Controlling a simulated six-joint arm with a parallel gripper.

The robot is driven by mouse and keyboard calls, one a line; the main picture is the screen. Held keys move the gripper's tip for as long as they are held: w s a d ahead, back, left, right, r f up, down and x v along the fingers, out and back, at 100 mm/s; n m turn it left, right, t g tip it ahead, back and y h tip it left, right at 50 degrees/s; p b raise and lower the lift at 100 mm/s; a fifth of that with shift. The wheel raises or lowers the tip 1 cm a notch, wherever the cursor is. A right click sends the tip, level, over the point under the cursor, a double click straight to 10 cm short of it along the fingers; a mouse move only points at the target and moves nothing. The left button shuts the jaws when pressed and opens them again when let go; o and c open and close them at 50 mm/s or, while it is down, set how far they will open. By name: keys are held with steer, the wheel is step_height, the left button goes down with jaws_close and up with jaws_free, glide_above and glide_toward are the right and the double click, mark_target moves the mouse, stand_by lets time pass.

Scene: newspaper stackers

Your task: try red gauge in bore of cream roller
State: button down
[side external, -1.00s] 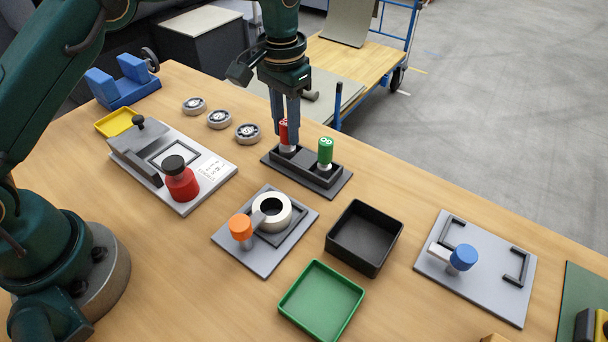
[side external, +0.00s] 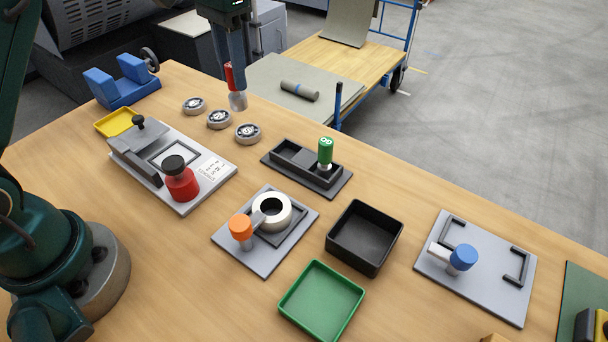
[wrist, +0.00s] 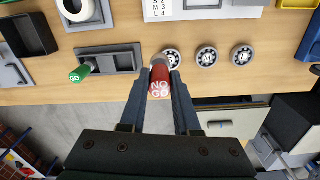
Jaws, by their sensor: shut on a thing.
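My gripper (side external: 232,72) is shut on the red gauge (side external: 229,76) and holds it in the air near the far edge of the table. The gauge has a red handle and a metal plug pointing down. In the wrist view the red gauge (wrist: 159,84) shows "NO GO" between my fingertips. The cream roller (side external: 271,211) sits on a grey plate, its dark bore facing up, beside an orange knob (side external: 241,227). In the wrist view the roller (wrist: 75,8) is at the top left, apart from the gauge.
The green gauge (side external: 325,152) stands in the black holder (side external: 291,166), whose left part is empty. Bearings (side external: 219,119) lie near the far edge. A black tray (side external: 364,238) and green tray (side external: 321,303) stand near the roller.

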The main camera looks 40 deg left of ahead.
steer(key=s+d+m, duration=0.6)
steer(key=s+d, duration=0.3)
steer(key=d, duration=0.6)
steer(key=shift+s, duration=0.4)
steer(key=shift+f, duration=0.15)
steer(key=shift+f, duration=2.75)
steer(key=shift+f, duration=1.35)
steer(key=shift+r, duration=0.15)
stand_by(0.5)
step_height(320, 180, up, 7)
stand_by(1.0)
